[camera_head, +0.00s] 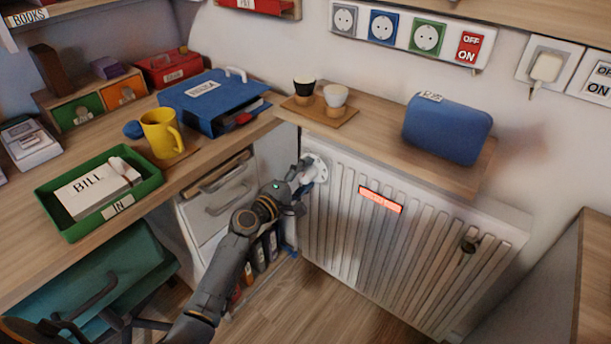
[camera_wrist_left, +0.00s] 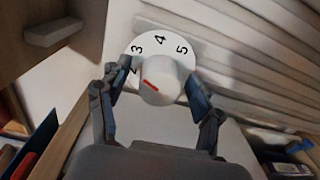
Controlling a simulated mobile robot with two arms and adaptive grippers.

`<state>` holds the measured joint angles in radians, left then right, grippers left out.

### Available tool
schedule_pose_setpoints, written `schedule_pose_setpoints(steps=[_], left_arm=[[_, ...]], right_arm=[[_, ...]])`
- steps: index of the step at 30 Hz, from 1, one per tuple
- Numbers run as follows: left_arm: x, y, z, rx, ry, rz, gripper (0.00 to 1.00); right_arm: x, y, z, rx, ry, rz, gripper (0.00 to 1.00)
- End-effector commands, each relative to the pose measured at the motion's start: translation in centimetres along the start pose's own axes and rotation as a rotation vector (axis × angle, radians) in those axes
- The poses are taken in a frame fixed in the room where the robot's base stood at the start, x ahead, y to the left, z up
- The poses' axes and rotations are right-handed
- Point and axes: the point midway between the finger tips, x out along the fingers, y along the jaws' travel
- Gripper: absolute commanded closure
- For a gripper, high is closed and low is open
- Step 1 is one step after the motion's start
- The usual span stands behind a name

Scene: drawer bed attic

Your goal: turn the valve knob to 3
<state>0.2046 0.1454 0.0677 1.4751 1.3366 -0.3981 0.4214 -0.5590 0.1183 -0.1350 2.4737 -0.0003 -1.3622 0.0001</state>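The white valve knob (camera_wrist_left: 165,71) sits on a white round dial (camera_wrist_left: 150,43) in the left wrist view. The numbers 2, 3, 4 and 5 show, with 2 partly covered by a finger. My left gripper (camera_wrist_left: 160,92) is open, with one finger on each side of the knob; contact cannot be told. In the head view the left gripper (camera_head: 301,178) is at the dial (camera_head: 317,165) on the radiator's upper left corner. My right gripper is out of view.
The ribbed white radiator (camera_head: 345,225) stands under a wooden shelf (camera_head: 375,125) carrying two cups and a blue box (camera_head: 447,128). A drawer cabinet (camera_head: 205,215) and desk are left of the arm. Several binders (camera_head: 262,250) stand low beside the radiator.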

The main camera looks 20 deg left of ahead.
Motion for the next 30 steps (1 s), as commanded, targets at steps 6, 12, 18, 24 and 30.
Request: schedule_pose_setpoints(steps=[6,12,18,24,30], left_arm=[[-0.1,0.0,0.0,0.001,-0.001,-0.001,0.35],[-2.2,-0.1,0.0,0.003,-0.001,-0.003,0.35],[-6.6,-0.2,0.0,0.002,-0.001,-0.004,0.35],[-10.2,-0.1,0.0,0.002,-0.001,-0.003,0.35],[-11.9,0.0,0.0,0.001,0.000,-0.001,0.35]], right_arm=[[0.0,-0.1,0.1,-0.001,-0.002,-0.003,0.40],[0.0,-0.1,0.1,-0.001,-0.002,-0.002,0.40],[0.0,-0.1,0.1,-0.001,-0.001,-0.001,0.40],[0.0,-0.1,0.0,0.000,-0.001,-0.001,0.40],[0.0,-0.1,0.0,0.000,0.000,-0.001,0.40]])
